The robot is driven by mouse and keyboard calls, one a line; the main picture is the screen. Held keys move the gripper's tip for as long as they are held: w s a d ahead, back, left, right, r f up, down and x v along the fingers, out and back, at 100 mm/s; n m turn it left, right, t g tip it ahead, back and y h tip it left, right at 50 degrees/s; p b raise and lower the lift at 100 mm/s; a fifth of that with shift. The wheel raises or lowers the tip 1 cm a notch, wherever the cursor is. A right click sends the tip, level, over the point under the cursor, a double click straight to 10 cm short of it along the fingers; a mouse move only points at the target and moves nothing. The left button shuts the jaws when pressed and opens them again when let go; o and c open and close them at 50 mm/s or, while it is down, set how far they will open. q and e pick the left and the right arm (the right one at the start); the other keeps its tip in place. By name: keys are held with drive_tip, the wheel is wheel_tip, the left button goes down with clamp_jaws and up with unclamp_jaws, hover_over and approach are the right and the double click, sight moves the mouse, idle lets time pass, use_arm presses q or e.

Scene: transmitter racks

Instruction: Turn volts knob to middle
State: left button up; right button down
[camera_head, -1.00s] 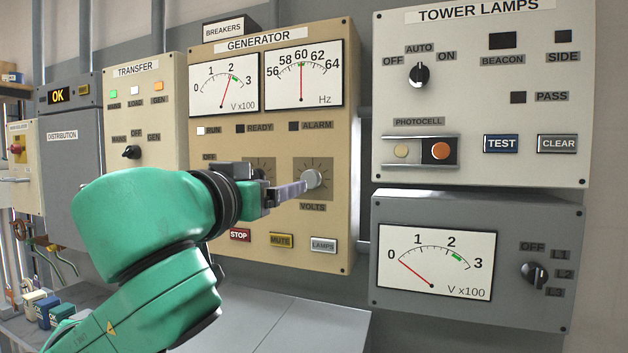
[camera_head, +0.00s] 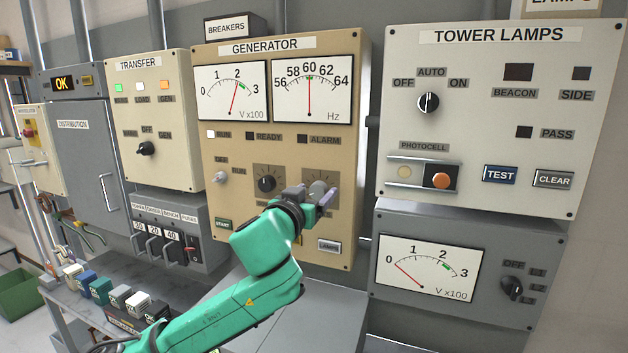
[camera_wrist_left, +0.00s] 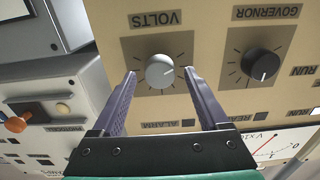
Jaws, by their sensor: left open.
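The volts knob is a round light grey knob on the beige generator panel (camera_head: 347,150). In the left wrist view the volts knob (camera_wrist_left: 160,71) sits between the two fingers, with a visible gap on each side. In the head view the volts knob (camera_head: 318,187) is partly hidden by my left gripper (camera_head: 315,194). My left gripper (camera_wrist_left: 159,76) is open, its purple-grey fingers reaching to either side of the knob. Its exact pointer angle is hard to read. My right gripper is not in view.
The dark governor knob (camera_wrist_left: 263,65) is beside the volts knob. The generator voltmeter (camera_head: 232,91) reads near 2. The tower lamps panel (camera_head: 480,70) stands to the right, with a grey meter box (camera_head: 450,300) below it. Several small blocks lie on the bench at left.

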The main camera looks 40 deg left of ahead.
use_arm(q)
drive_tip(key=shift+w+f, duration=0.1)
drive_tip(key=shift+w, duration=0.05)
clamp_jaws()
drive_tip(key=shift+m, duration=0.3)
drive_tip(key=m, duration=0.5)
drive_tip(key=shift+d, duration=0.1)
drive_tip(key=m, duration=0.6)
drive_tip(key=shift+p, duration=0.35)
drive_tip(key=m, duration=0.5)
drive_tip(key=shift+d, duration=0.1)
drive_tip(key=m+p, duration=0.1)
drive_tip(key=m, duration=0.5)
drive_tip(key=shift+f, duration=0.1)
